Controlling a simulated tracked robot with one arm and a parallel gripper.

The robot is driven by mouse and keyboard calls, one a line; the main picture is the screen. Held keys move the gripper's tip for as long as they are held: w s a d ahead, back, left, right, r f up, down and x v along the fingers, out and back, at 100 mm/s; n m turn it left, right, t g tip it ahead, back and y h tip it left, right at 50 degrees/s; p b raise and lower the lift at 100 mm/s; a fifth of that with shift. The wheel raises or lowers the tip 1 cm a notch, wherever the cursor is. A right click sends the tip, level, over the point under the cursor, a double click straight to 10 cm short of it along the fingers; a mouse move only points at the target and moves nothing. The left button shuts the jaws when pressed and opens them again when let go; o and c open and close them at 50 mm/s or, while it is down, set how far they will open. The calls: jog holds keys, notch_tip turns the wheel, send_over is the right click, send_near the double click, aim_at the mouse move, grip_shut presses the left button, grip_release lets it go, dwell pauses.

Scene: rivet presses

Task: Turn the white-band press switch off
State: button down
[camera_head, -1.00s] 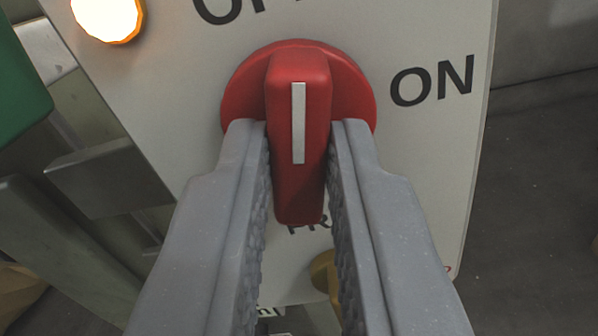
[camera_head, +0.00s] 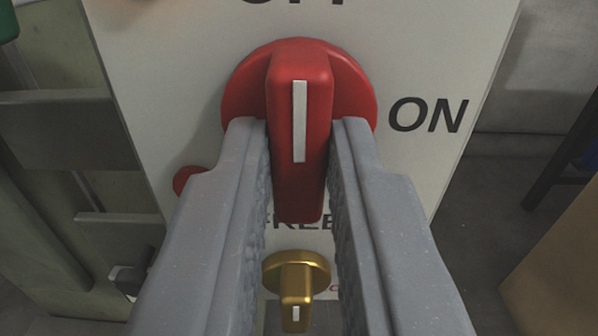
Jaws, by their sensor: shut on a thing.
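A red rotary switch (camera_head: 299,75) with a white line on its grip bar sits on a pale panel (camera_head: 180,60). My gripper (camera_head: 298,140) is shut on the red grip bar, one grey finger on each side. The white line stands upright in the picture and lines up with the OFF label (camera_head: 292,4), which is cut by the top edge. The ON label (camera_head: 428,116) is to the right of the switch. No white band shows in view.
A gold knob (camera_head: 296,275) sits below the switch, under a partly hidden FREE label (camera_head: 285,223). A small red round part (camera_head: 187,180) shows left of my gripper. Greenish metal framework (camera_head: 65,130) is at the left, and a brown box-like thing (camera_head: 560,265) at the lower right.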

jog(key=c, duration=1.4)
grip_release()
jog(key=shift+f, duration=0.35)
jog(key=shift+r, duration=0.15)
jog(key=shift+s, duration=0.1)
jog(key=s+p, duration=0.1)
jog(key=s, duration=1.2)
jog(key=shift+s+d, duration=0.15)
jog(key=shift+s, duration=0.15)
